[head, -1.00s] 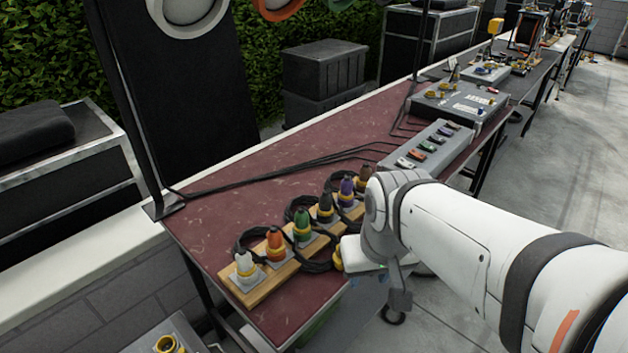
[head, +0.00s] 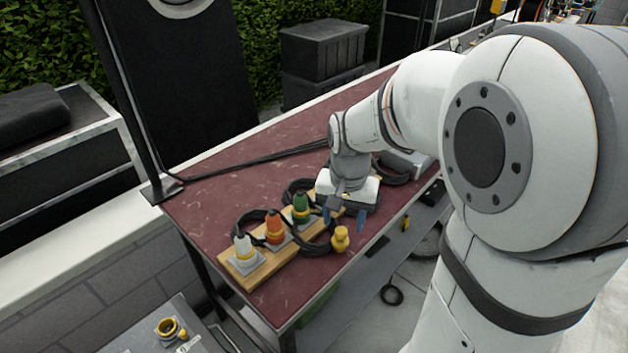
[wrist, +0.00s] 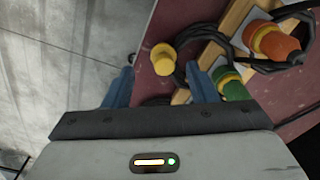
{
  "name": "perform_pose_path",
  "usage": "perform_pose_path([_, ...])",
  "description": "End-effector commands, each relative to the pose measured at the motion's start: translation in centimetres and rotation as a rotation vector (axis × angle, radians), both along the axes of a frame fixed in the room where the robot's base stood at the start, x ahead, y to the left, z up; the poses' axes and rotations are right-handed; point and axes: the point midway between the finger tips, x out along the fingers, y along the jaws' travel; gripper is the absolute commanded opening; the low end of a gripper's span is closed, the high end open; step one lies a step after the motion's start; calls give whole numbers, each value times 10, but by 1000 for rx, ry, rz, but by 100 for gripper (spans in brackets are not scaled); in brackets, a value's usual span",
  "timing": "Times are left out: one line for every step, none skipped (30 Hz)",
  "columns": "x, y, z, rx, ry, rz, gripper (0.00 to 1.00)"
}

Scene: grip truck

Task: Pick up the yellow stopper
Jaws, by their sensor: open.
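The yellow stopper (head: 341,238) is near the front edge of the dark red table, beside the wooden board and a black cable loop. It also shows in the wrist view (wrist: 163,61), just beyond the fingertips and roughly between them. My gripper (head: 344,219) is open and empty, its blue fingers pointing down over the front side of the board. In the wrist view my gripper (wrist: 160,74) has its fingers spread wide, with no contact on the stopper visible.
The wooden board (head: 262,274) holds white, orange (head: 274,229) and green (head: 301,208) connectors; my arm hides its far part. Black cable loops (head: 312,246) lie close to the stopper.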

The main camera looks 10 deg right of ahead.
Motion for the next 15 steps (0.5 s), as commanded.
perform_pose_path([8, 0, -6, 0, 15, -27, 52])
perform_pose_path([11, 1, -9, 0, 21, -41, 52])
perform_pose_path([15, 1, -12, 1, 26, -57, 52])
perform_pose_path([17, 1, -14, 1, 30, -66, 52])
perform_pose_path([18, 1, -16, 1, 32, -74, 52])
perform_pose_path([20, 1, -19, 0, 33, -80, 52])
perform_pose_path([20, 1, -23, 1, 35, -82, 52])
perform_pose_path([20, 1, -26, 1, 36, -84, 52])
perform_pose_path([20, 1, -31, 1, 38, -84, 52])
perform_pose_path([20, 1, -34, 1, 36, -84, 52])
perform_pose_path([20, 0, -38, 1, 36, -84, 52])
perform_pose_path([20, 0, -42, 0, 37, -84, 52])
perform_pose_path([20, 0, -45, 1, 35, -84, 52])
perform_pose_path([20, -1, -48, 1, 36, -84, 52])
perform_pose_path([20, -1, -53, 0, 37, -84, 52])
